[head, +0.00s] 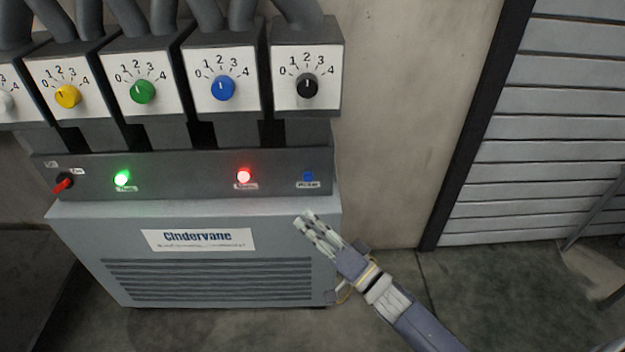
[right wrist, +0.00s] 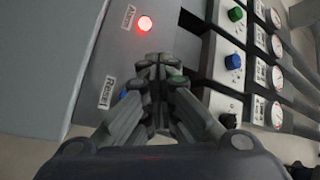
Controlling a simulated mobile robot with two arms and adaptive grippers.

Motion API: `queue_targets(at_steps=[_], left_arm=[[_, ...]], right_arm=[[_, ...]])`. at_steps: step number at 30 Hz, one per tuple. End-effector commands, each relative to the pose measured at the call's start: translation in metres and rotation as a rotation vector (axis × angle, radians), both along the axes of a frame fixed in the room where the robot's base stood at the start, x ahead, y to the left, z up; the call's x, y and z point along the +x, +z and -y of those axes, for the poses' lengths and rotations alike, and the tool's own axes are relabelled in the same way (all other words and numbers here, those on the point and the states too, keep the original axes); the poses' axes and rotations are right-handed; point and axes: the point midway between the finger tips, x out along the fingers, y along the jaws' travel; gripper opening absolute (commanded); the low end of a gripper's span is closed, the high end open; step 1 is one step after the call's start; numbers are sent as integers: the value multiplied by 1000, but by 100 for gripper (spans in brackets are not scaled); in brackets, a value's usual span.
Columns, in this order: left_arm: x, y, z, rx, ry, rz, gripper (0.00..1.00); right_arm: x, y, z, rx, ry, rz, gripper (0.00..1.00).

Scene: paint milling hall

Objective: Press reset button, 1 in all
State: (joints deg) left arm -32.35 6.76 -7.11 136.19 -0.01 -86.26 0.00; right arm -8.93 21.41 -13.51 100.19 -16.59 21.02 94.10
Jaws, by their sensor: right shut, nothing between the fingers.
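The reset button is a small blue button (head: 308,176) at the right end of the dark panel strip on the machine. A label sits just below it. In the right wrist view, the "Reset" label (right wrist: 105,92) shows, with a bit of the blue button (right wrist: 123,94) beside it, partly hidden by my gripper. My right gripper (head: 304,218) is shut and empty, below the button in the head view and apart from it in that picture. Its closed fingertips show in the right wrist view (right wrist: 158,62). My left gripper is not in view.
A lit red lamp (head: 244,175) and a lit green lamp (head: 122,178) sit left on the same panel, with a red switch (head: 63,184) at the far left. Several knobs, such as the black knob (head: 307,86), are above. A plain wall (head: 395,120) is to the right.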

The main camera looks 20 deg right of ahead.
Motion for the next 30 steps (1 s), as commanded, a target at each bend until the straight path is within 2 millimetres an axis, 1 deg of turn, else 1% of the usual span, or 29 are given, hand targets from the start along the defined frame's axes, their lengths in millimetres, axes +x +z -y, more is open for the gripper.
queue_targets(at_steps=[7,11,16,17,23,24,30], left_arm=[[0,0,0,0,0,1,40],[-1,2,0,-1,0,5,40],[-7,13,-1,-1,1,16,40],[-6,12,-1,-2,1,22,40],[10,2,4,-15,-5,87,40],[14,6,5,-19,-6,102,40],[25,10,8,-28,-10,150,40]], right_arm=[[2,-1,1,-2,-1,-1,0],[9,-3,3,-4,-2,0,0],[30,-3,9,-5,-3,2,0],[35,-4,10,-6,-3,3,0],[61,-4,18,-5,-4,0,0],[66,-1,19,-3,-2,0,0],[81,-1,24,-3,-2,-1,0]])
